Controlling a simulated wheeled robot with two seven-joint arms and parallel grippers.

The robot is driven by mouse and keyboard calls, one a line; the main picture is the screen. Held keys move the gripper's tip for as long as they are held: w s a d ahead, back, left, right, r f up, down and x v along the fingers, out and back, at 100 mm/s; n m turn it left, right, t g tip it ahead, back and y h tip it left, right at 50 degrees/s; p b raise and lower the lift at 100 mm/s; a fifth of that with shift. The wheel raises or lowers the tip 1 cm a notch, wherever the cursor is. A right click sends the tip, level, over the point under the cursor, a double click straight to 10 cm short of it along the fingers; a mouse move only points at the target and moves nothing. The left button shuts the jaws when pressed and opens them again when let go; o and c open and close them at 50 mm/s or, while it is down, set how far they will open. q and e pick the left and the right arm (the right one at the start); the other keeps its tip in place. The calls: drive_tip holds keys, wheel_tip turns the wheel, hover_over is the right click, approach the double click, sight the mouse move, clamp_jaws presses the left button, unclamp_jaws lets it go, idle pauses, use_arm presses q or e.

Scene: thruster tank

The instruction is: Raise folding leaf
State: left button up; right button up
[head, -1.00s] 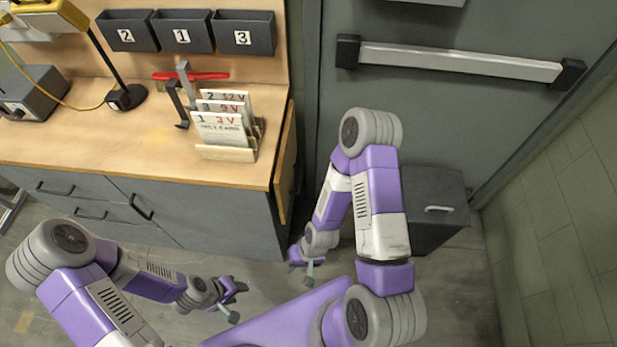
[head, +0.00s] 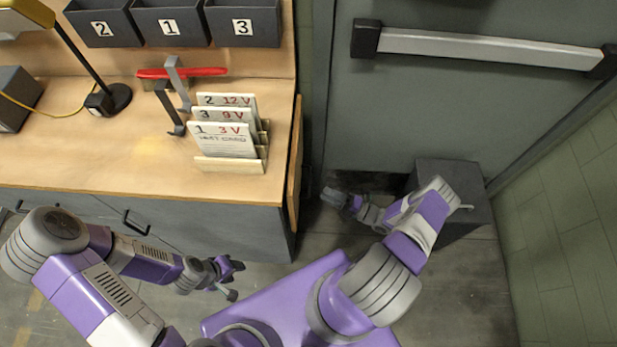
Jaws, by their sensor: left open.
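The folding leaf (head: 295,168) is a thin wooden panel hanging down, nearly vertical, along the right end of the workbench (head: 120,155). I see it almost edge-on, so its outer face is mostly hidden. My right gripper (head: 332,196) is low, just right of the leaf's lower part, with a gap showing between them in the picture. Its fingers are too small and dark to tell open from shut. My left gripper (head: 230,281) is open and empty, low in front of the bench's grey cabinet.
A rack of test cards (head: 228,140) and a red-handled tool (head: 183,73) are on the benchtop near its right end. A grey box (head: 450,178) stands on the floor beside my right arm. A grey door with a push bar (head: 480,48) is behind.

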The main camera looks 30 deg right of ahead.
sight(304, 167)
drive_tip(key=d+x, duration=0.1)
drive_tip(key=x, duration=0.6)
drive_tip(key=shift+w+r+m+t, duration=0.3)
drive_tip(key=shift+m+t, duration=0.1)
clamp_jaws()
